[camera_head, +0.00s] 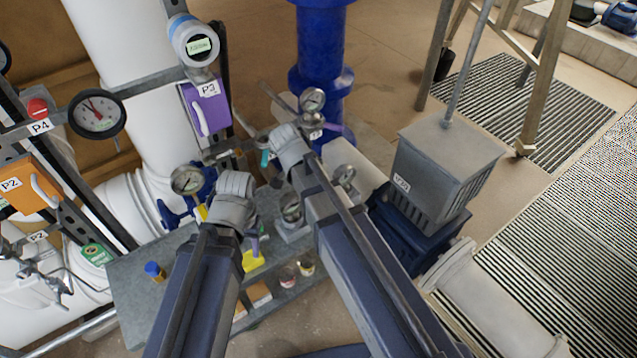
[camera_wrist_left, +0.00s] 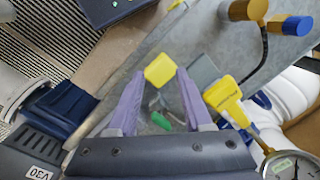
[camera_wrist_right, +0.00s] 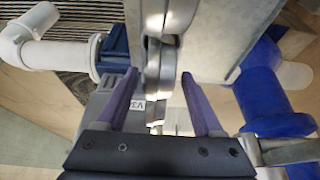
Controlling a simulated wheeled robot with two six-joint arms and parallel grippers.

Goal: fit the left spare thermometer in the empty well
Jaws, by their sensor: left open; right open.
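I cannot tell which is the left spare, and no empty well shows clearly. My left gripper (camera_wrist_left: 162,78) is open over the grey bench, with a yellow block (camera_wrist_left: 160,66) at its fingertips; no thermometer is between its fingers. My right gripper (camera_wrist_right: 158,76) is open, with grey round metal edges (camera_wrist_right: 160,60) between or beyond its fingers; contact is unclear.
The grey bench (camera_head: 140,290) holds a small blue-topped item (camera_head: 154,270). A blue pipe (camera_head: 320,50) rises behind, and a grey V30 box (camera_head: 445,165) stands right. A yellow handle (camera_wrist_left: 222,93) and a white dial (camera_wrist_left: 292,165) are close beside my left gripper.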

